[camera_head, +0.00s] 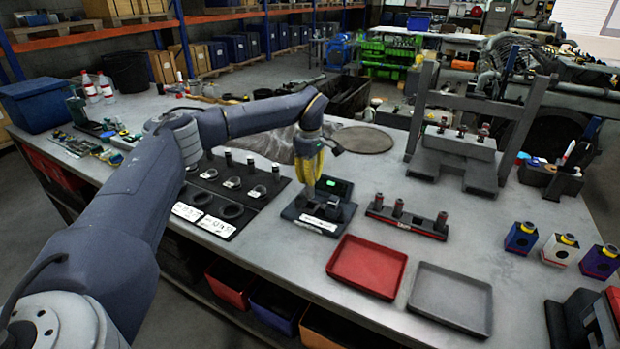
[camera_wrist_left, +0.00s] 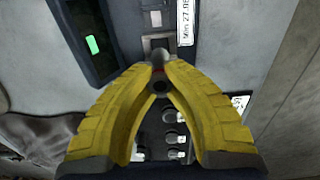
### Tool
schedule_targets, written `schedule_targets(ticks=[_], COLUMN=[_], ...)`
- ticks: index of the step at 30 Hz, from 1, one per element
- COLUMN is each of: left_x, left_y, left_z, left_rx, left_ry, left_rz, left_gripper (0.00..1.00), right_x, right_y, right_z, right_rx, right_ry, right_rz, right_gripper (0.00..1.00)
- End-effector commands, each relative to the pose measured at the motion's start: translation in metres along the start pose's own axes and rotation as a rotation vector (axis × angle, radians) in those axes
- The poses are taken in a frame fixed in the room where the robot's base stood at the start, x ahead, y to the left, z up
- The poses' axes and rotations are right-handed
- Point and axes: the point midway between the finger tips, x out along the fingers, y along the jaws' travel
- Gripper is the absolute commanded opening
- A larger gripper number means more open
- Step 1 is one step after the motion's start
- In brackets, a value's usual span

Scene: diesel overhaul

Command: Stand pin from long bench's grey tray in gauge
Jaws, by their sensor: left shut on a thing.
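My left gripper (camera_head: 308,180) is over the gauge (camera_head: 300,214), a dark block with a lit green display and a white label. The gauge's seat (camera_wrist_left: 155,43) and green display (camera_wrist_left: 92,45) are just beyond the fingertips. I cannot tell whether the pin touches the gauge. The grey tray (camera_head: 450,298) on the long bench (camera_head: 260,265) looks empty. My right gripper is not in view.
An empty red tray (camera_head: 367,266) lies left of the grey tray. A rack with several upright pins (camera_head: 405,218) stands right of the gauge. A dark board with rings and cylinders (camera_head: 232,190) lies left. A grey press frame (camera_head: 465,140) stands behind.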

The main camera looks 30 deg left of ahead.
Motion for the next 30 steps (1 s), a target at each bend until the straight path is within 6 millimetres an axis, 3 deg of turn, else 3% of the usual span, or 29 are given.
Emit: schedule_targets(ticks=[30], left_x=[0.012], left_y=[0.0], left_z=[0.0], left_rx=[0.0], left_ry=[0.0], left_rz=[0.001], left_gripper=[0.0], right_x=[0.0], right_y=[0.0], right_z=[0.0], right_rx=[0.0], right_ry=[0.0], right_rz=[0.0], right_gripper=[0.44])
